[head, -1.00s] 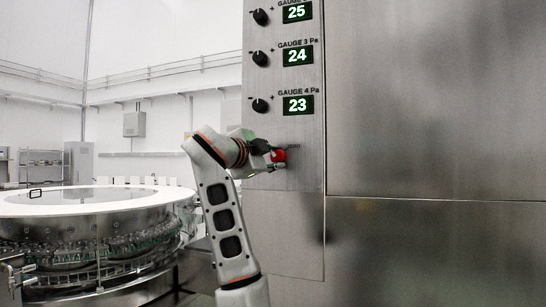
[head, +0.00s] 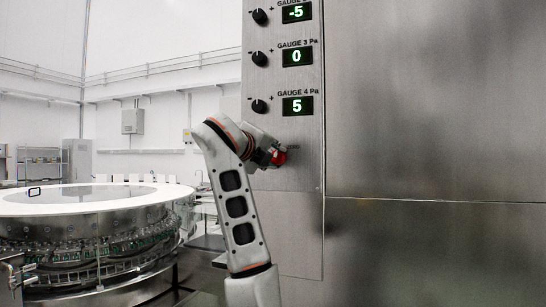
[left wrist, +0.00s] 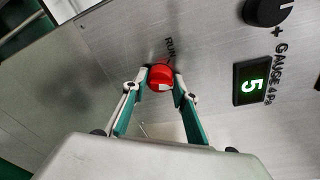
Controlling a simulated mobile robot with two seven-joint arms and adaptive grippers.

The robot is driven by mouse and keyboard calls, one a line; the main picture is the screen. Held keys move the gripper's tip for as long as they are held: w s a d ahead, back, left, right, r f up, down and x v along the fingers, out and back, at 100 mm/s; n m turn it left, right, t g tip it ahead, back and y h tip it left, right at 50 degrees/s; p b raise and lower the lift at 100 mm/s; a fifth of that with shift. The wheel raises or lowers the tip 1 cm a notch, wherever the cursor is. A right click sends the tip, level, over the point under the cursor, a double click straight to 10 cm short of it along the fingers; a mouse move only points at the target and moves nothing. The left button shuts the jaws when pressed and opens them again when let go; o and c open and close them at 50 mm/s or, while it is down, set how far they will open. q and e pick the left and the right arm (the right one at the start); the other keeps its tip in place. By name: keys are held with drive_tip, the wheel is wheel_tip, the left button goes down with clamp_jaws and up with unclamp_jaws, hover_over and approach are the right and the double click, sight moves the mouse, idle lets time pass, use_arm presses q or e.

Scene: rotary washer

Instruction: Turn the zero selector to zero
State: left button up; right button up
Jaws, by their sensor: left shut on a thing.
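The zero selector is a red knob (head: 280,157) low on the steel control panel, below the gauge 4 row. It also shows in the left wrist view (left wrist: 161,76), with a pale mark on its face and the word RUN on the panel beside it. My left gripper (left wrist: 160,88) is shut on the red knob, one finger on each side of it. In the head view my left gripper (head: 273,158) partly hides the knob and its label. My right gripper is not in view.
Above the selector are black gauge knobs (head: 259,106) and green displays reading -5, 0 and 5 (head: 298,106). A broad steel wall (head: 430,100) lies to the right. A round washer table (head: 95,200) with glass vials stands at the left.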

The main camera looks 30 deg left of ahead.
use_arm(q)
drive_tip(key=m, duration=0.4)
drive_tip(key=shift+d+y, duration=0.1)
drive_tip(key=shift+y, duration=0.3)
drive_tip(key=shift+m, duration=0.3)
drive_tip(key=o, duration=1.1)
drive_tip(key=v, duration=1.2)
drive_tip(key=shift+w+d+r, duration=0.1)
drive_tip(key=shift+r, duration=0.05)
